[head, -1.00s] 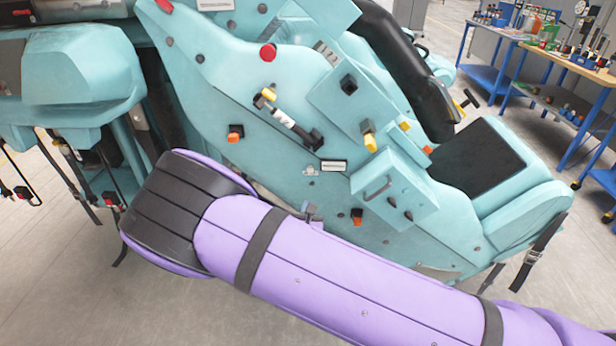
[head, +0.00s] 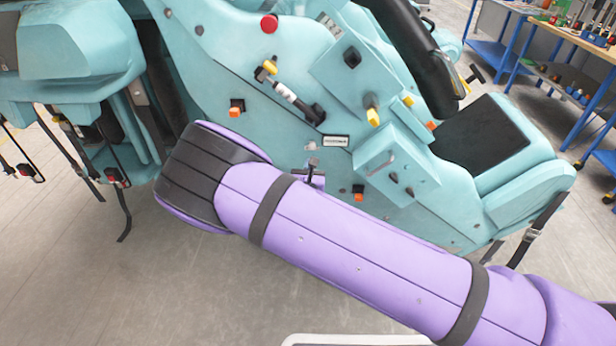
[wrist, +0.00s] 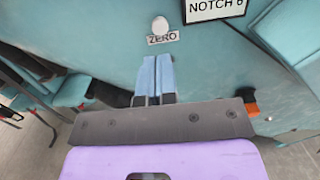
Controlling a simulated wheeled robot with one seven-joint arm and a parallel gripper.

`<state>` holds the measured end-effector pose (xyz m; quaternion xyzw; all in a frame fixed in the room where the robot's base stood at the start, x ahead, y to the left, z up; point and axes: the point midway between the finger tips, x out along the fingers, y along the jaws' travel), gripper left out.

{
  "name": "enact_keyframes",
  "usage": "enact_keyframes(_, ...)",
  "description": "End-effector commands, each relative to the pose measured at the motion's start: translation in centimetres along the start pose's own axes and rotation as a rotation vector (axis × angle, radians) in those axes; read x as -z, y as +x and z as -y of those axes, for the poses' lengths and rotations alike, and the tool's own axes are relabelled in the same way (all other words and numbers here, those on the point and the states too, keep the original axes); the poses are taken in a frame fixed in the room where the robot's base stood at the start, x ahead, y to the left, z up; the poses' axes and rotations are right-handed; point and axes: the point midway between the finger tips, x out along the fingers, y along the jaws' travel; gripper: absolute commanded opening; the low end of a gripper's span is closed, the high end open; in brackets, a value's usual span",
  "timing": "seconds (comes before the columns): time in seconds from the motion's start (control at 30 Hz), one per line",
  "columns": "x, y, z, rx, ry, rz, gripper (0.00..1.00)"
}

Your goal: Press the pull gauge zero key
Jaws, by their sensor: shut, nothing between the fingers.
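The zero key is a small pale round button (wrist: 160,24) with a "ZERO" label (wrist: 162,38) just below it, on the teal side panel. In the head view the key (head: 311,147) shows as a tiny pale spot left of a small framed display (head: 336,141). My gripper (wrist: 157,58) has its two blue fingers shut together and empty. In the wrist view their tips point up at the key, just under its label. In the head view my gripper (head: 313,168) is just below the key, partly hidden behind my purple arm. Contact cannot be told.
A sign reading "NOTCH 6" (wrist: 215,9) is right of the key. An orange fitting (wrist: 249,103) is right of my gripper. The teal car side carries a red knob (head: 268,23), a yellow-ended lever (head: 373,114) and a protruding box (head: 395,165). A workbench (head: 570,40) stands back right.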

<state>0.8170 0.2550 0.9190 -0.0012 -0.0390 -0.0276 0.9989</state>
Motion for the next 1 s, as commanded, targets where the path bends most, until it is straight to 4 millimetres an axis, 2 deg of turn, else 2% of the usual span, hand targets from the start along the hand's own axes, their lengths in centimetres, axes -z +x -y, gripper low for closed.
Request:
enact_keyframes(0.03, 0.0, 1.1, 0.0, 0.0, 0.0, 0.001, 0.0)
enact_keyframes(0.2, 0.0, 3.8, 0.0, 0.0, 0.0, 0.001, 0.0)
enact_keyframes(0.4, 0.0, 5.8, 0.0, 0.0, 0.0, 0.0, 0.0)
enact_keyframes(0.87, 0.0, 6.3, 0.0, 0.0, 0.0, -0.001, 0.0)
enact_keyframes(1.0, 0.0, 7.0, 0.0, 0.001, 0.002, -0.001, 0.0)
